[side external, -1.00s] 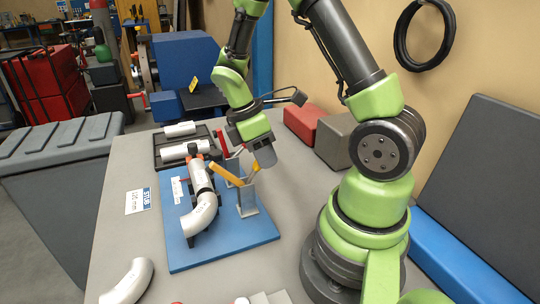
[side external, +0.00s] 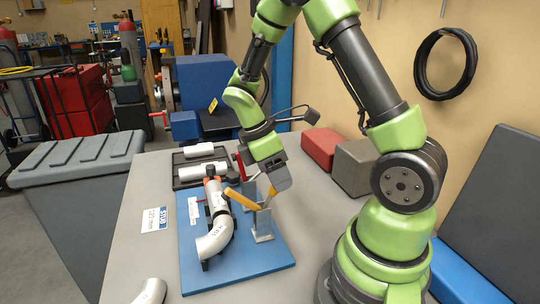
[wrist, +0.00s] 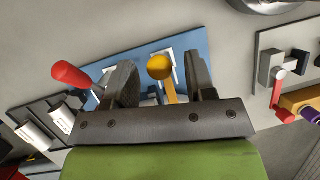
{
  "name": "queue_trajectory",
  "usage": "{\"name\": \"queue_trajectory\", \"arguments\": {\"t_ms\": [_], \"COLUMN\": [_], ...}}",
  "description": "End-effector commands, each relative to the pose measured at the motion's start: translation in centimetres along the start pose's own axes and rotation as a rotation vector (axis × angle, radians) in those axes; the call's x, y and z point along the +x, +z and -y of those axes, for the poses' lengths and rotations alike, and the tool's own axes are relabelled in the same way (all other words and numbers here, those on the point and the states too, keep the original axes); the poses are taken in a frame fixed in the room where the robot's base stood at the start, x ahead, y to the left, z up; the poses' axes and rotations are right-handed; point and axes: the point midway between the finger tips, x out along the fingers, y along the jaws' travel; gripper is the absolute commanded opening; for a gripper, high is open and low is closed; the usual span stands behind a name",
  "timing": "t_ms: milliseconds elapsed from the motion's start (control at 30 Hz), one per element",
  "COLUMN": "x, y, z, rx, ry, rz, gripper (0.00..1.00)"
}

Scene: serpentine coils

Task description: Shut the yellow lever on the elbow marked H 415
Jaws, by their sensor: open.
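A silver elbow (side external: 214,240) lies on a blue board (side external: 268,262). It carries small dark lettering that I cannot read for sure. A grey clamp post (side external: 263,228) stands to its right. A yellow lever (side external: 238,198) slants up and left from near the post's top. A second yellow piece (side external: 271,196) shows just under my gripper (side external: 279,181). In the wrist view, a yellow ball-ended lever (wrist: 160,68) shows between the two dark fingers of my gripper (wrist: 161,82). The fingers are open, with gaps visible on both sides of it. Contact cannot be told.
A red lever (side external: 241,167) stands behind, and shows left of the fingers in the wrist view (wrist: 72,74). A dark tray (side external: 181,184) of silver pipes lies at the back. Red (side external: 321,146) and grey-brown (side external: 353,166) blocks stand right. A loose pipe (side external: 151,292) lies in front.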

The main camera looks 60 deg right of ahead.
Motion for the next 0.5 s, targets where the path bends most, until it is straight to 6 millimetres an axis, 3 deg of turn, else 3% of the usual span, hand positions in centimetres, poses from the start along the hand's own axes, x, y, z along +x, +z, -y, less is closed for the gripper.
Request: {"name": "queue_trajectory", "arguments": {"t_ms": [300,500], "x": [-6.0,-8.1], "y": [-0.1,0.0], "z": [0.0,0.0], "rx": [0.0,-0.002], "ry": [0.005,0.003], "rz": [-0.006,-0.003], "gripper": [0.5,0.5]}}
